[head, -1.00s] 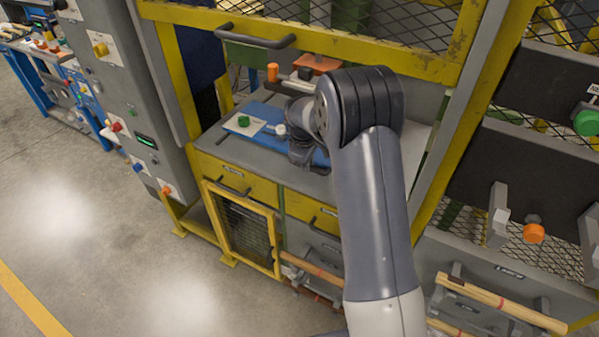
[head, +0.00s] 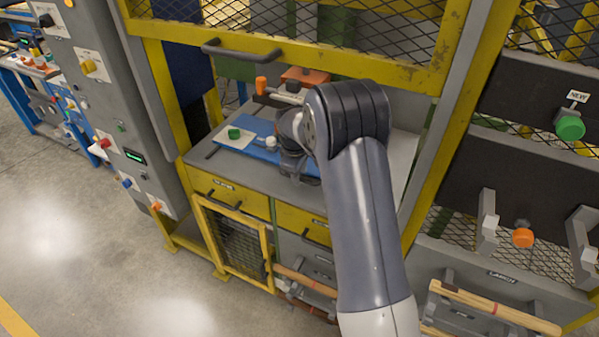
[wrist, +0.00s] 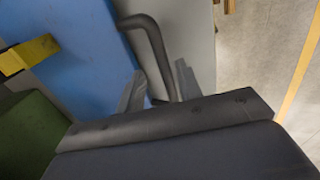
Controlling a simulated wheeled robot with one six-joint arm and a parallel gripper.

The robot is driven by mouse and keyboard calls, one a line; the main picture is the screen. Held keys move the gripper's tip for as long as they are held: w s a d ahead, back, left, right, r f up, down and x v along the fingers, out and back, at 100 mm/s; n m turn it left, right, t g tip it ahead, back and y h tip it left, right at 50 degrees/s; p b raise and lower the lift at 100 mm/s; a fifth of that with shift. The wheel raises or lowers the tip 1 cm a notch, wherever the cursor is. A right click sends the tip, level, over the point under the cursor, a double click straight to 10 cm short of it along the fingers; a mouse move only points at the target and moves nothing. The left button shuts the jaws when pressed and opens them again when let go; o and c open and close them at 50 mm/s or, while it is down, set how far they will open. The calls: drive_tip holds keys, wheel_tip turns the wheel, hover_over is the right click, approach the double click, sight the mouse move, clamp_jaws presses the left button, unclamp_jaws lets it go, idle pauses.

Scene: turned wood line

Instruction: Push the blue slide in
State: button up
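The blue slide (head: 228,143) is a flat blue plate on the grey bench top inside the yellow frame. A white plate with a green knob (head: 234,133) lies at its left part. In the wrist view the slide's blue surface (wrist: 85,45) fills the upper left, with a dark bent handle (wrist: 152,38) at its edge. My gripper (wrist: 158,88) is open, its two grey fingers on either side of the handle bar. A gap shows between the left finger and the bar. In the head view my arm hides the gripper and the slide's right part.
A yellow mesh guard with a grey handle (head: 253,52) hangs above the bench. An orange knob (head: 261,84) stands behind the slide. Yellow drawers (head: 230,192) and a mesh door sit below. A grey control cabinet (head: 125,110) is at left. Floor at left is clear.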

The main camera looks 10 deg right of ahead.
wheel_tip(320, 180, up, 11)
drive_tip(key=s+a+b, duration=0.1)
drive_tip(key=shift+s+a+f+b, duration=0.15)
drive_tip(key=shift+s+b, duration=0.15)
drive_tip(key=shift+f, duration=0.15)
drive_tip(key=f, duration=0.3)
drive_tip(key=w+f+p, duration=0.1)
drive_tip(key=f, duration=0.3)
drive_tip(key=d+f, duration=0.1)
drive_tip(key=f, duration=0.2)
drive_tip(key=shift+w+d+f+p, duration=0.1)
drive_tip(key=shift+w+f+p, duration=0.05)
drive_tip(key=shift+w+p, duration=0.15)
drive_tip(key=shift+s+f, duration=0.1)
drive_tip(key=shift+s, duration=0.05)
drive_tip(key=shift+s+a, duration=0.3)
drive_tip(key=shift+a, duration=0.05)
drive_tip(key=shift+s, duration=0.1)
